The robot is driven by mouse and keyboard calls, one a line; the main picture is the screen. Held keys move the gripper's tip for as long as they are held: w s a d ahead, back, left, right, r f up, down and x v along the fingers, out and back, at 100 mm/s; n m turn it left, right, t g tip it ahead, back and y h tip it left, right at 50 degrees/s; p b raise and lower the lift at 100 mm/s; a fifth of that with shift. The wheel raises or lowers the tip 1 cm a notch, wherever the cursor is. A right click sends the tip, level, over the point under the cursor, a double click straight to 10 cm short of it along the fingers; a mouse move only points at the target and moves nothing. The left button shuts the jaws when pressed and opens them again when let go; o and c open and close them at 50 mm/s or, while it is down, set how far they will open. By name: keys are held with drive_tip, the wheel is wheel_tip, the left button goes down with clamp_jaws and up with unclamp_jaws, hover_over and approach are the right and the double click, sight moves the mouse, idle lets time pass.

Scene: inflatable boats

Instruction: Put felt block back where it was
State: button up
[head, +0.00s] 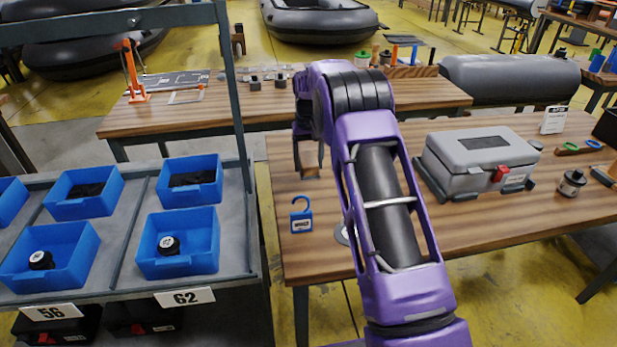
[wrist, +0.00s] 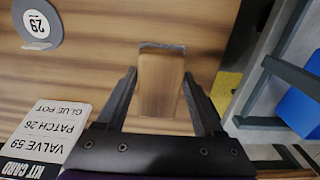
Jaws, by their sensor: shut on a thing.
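My gripper (head: 308,165) hangs over the left part of the near wooden table (head: 470,225). In the wrist view my gripper (wrist: 160,76) is shut on a light brown, wood-coloured block (wrist: 160,92) with a thin grey edge at its far end, which I take as the felt block. It sits between the two dark fingers. In the head view the block (head: 309,154) shows only small between the fingers. I cannot tell its exact height above the table.
A round "29" disc (wrist: 38,28) and a kit card (wrist: 50,132) lie nearby. A grey toolbox (head: 478,160) stands to the right. Blue bins (head: 178,245) fill the left rack.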

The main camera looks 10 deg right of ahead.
sight(308, 160)
drive_tip(key=shift+f, duration=2.35)
drive_tip(key=shift+f, duration=0.15)
drive_tip(key=o, duration=1.3)
wheel_tip(308, 160, up, 12)
drive_tip(key=shift+r+p, duration=0.15)
drive_tip(key=shift+p, duration=0.3)
